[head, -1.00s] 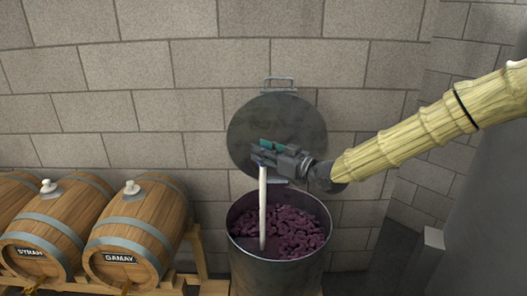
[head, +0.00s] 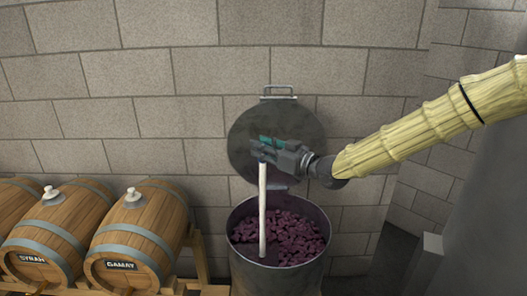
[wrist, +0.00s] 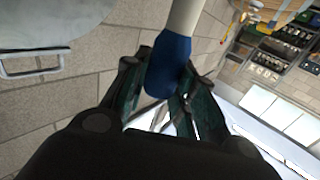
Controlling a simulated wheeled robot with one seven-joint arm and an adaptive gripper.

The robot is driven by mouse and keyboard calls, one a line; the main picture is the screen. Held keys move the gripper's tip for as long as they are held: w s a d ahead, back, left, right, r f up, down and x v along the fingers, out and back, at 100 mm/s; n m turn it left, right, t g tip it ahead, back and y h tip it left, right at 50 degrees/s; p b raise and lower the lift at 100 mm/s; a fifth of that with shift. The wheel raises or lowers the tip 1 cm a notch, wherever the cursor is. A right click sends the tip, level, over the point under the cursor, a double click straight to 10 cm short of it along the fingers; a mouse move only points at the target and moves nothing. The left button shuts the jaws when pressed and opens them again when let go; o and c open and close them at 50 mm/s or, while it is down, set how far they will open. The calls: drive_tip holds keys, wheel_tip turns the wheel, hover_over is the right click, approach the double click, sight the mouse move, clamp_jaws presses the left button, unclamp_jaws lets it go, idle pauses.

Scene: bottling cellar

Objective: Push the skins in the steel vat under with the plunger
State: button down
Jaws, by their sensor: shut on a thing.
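The steel vat (head: 278,279) stands open against the wall. Purple skins (head: 290,238) cover the right and back of its surface; a dark patch (head: 247,250) without skins shows at the left and front. My gripper (head: 264,152) is above the vat's left half, shut on the plunger's upper end. The plunger's pale shaft (head: 262,215) hangs nearly upright into the vat, its lower end by the dark patch; I cannot make out its foot. In the wrist view, the plunger's blue grip (wrist: 168,66) sits between the fingers of my gripper (wrist: 165,105).
The vat's round lid (head: 240,135) stands upright behind it, close to my gripper; its handle (wrist: 35,62) shows in the wrist view. Wooden barrels (head: 137,240) lie on a rack at the left. A large grey surface (head: 485,200) fills the right side.

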drive_tip(key=shift+r+p, duration=1.9)
drive_tip(key=shift+r, duration=2.15)
